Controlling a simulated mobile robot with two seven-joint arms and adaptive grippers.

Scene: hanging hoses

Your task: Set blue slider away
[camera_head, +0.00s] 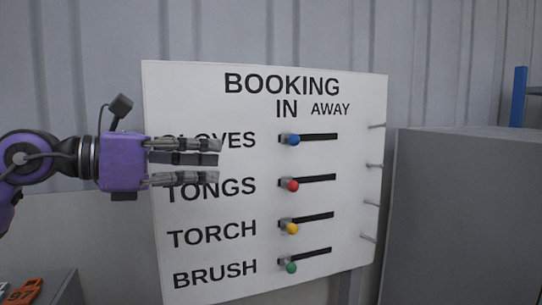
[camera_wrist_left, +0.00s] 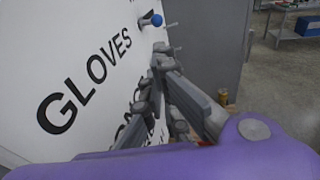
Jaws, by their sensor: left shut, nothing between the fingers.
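The blue slider (camera_head: 293,140) is a round blue knob in the GLOVES row of a white board (camera_head: 352,100) headed BOOKING. It sits at the left end of its dark slot, under IN; the slot runs right towards AWAY. My left gripper (camera_head: 217,161) is shut and empty in front of the board. Its fingers point right, over the GLOVES and TONGS labels, with the tips left of and a little lower than the blue knob. In the left wrist view the blue knob (camera_wrist_left: 157,20) shows beyond the fingertips (camera_wrist_left: 163,60), apart from them. My right gripper is out of view.
Red (camera_head: 293,185), yellow (camera_head: 292,229) and green (camera_head: 291,267) knobs sit at the left ends of the slots below. Several pegs (camera_head: 375,164) stick out along the board's right edge. A large grey box (camera_head: 465,210) stands to the right.

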